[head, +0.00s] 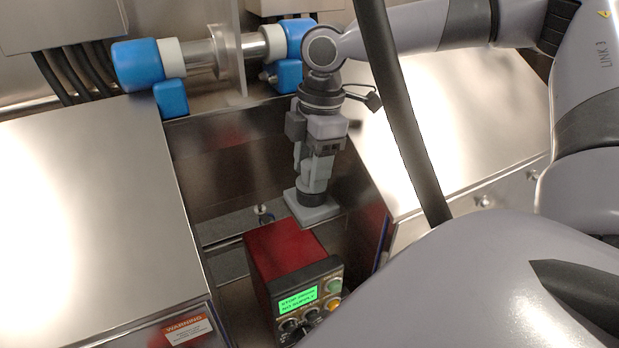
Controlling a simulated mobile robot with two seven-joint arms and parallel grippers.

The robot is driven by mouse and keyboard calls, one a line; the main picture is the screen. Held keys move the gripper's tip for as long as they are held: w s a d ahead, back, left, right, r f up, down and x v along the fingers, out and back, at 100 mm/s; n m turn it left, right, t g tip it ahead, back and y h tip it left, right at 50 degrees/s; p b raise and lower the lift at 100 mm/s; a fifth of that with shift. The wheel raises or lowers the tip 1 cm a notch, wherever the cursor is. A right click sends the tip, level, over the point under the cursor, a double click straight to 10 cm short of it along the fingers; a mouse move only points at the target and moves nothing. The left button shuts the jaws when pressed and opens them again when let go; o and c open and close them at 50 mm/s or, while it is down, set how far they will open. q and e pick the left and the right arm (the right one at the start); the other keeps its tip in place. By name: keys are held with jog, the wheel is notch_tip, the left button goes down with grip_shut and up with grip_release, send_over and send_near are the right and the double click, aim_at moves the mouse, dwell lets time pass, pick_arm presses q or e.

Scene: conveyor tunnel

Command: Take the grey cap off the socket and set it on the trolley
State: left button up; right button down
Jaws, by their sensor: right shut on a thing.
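My right gripper (316,172) reaches down into the gap between two steel housings. It is shut on a dark grey round piece, which looks like the cap (312,198). This piece is at a flat light grey square base (312,212), which looks like the socket. I cannot tell whether the cap still touches the base, since the fingers cover part of it. I cannot make out a trolley for certain. My left gripper is not in view.
A red control box (285,246) with a lit green display stands just in front of the base. Steel housings flank the gap on the left (85,200) and right (440,120). A steel tube with blue fittings (138,65) crosses behind. A dark bar (400,110) slants across the view.

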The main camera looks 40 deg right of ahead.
aim_at(309, 163)
jog(key=shift+r, duration=1.45)
jog(key=shift+r, duration=0.1)
jog(key=shift+r, duration=0.9)
jog(key=shift+r, duration=0.1)
